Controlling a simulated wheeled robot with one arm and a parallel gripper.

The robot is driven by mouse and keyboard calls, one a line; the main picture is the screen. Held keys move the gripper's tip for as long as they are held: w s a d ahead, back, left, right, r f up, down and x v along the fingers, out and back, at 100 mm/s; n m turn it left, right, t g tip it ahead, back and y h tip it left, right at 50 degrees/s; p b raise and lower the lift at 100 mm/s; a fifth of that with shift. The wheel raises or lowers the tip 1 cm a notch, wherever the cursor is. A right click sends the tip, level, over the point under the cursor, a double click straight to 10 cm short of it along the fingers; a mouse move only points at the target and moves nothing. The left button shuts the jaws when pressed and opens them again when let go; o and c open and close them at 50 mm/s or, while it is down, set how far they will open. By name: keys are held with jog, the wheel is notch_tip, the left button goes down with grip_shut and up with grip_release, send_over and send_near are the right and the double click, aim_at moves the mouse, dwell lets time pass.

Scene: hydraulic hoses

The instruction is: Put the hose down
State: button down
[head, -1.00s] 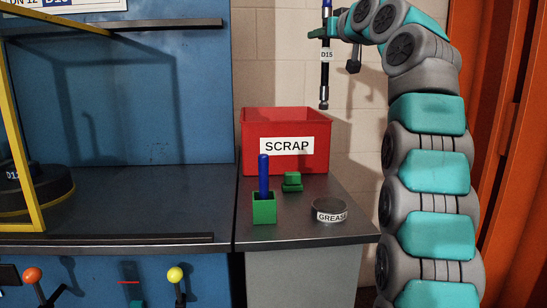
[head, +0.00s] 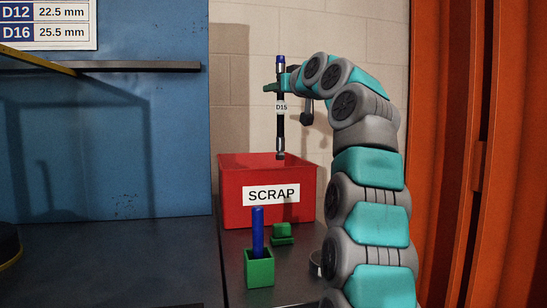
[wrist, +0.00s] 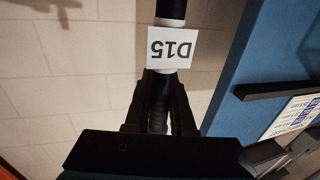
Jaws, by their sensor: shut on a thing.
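The hose (head: 281,130) is a short black piece with a blue top end, a metal lower end and a white D15 tag. It hangs upright, its lower end just above or in front of the red SCRAP bin's back rim (head: 240,158); I cannot tell the exact depth. My gripper (head: 281,87) is shut on the hose near its top. In the wrist view the dark fingers (wrist: 160,110) close around the hose, with the D15 tag (wrist: 170,48) beyond them, upside down.
A green block holding a blue rod (head: 259,268) stands on the dark bench in front of the bin. A small green piece (head: 282,235) lies behind it. A grease tin (head: 316,262) is partly hidden by my arm. A blue panel with a size chart (head: 45,25) stands at left.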

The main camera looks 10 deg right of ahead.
notch_tip(320, 180, down, 16)
jog(key=b, duration=0.9)
jog(key=shift+r, duration=0.2)
dwell(0.5)
jog(key=shift+f+b, duration=0.15)
jog(key=shift+b, duration=0.25)
jog(key=c, duration=0.8)
grip_release()
jog(key=shift+o, duration=0.2)
